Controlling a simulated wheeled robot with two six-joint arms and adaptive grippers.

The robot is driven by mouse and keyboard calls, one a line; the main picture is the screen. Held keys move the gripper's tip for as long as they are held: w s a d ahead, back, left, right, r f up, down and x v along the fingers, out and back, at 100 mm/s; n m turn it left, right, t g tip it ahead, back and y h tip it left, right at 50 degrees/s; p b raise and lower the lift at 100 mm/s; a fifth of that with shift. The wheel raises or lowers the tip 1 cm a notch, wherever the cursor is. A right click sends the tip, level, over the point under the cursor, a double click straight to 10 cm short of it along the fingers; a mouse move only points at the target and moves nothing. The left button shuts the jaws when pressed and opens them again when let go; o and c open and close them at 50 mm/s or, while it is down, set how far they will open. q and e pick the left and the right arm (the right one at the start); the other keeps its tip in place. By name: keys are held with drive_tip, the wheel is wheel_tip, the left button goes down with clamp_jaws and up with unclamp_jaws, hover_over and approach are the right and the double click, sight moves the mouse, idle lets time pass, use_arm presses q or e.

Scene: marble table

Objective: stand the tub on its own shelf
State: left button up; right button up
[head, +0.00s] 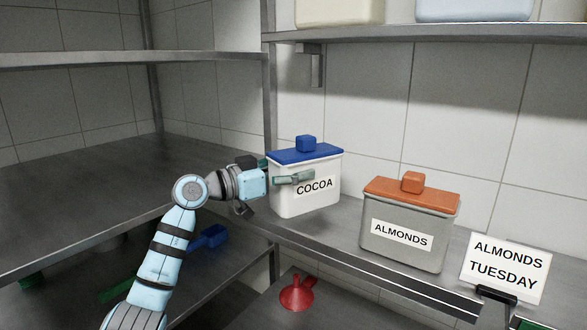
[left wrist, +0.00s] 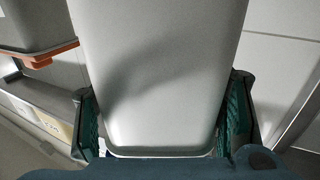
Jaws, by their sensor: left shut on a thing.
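A white tub labelled COCOA with a blue lid (head: 305,165) is upright at the left part of the middle shelf (head: 340,232). My left gripper (head: 292,178) is shut on this tub, one finger across its labelled face; the far finger is mostly hidden. In the left wrist view the tub's pale wall (left wrist: 160,80) fills the space between two green finger pads. I cannot tell whether its base touches the shelf. A grey tub labelled ALMONDS with an orange lid (head: 408,225) stands to its right.
A sign reading ALMONDS TUESDAY (head: 505,268) stands right of the almonds tub. Pale containers (head: 340,12) sit on the upper shelf (head: 430,34). A red funnel (head: 297,293) and a blue scoop (head: 208,237) lie lower down. The left shelf (head: 80,190) looks bare.

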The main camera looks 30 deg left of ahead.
use_arm(q)
drive_tip(key=shift+s+f, duration=0.15)
drive_tip(key=shift+f, duration=0.1)
drive_tip(key=o, duration=1.8)
drive_tip(key=shift+c, duration=0.2)
drive_tip(key=shift+s+a+r, duration=0.1)
drive_tip(key=shift+s+r, duration=0.05)
drive_tip(key=shift+r, duration=0.35)
drive_tip(key=b+v, duration=0.5)
drive_tip(key=v, duration=0.6)
drive_tip(key=shift+s, duration=0.3)
drive_tip(key=shift+r, duration=0.1)
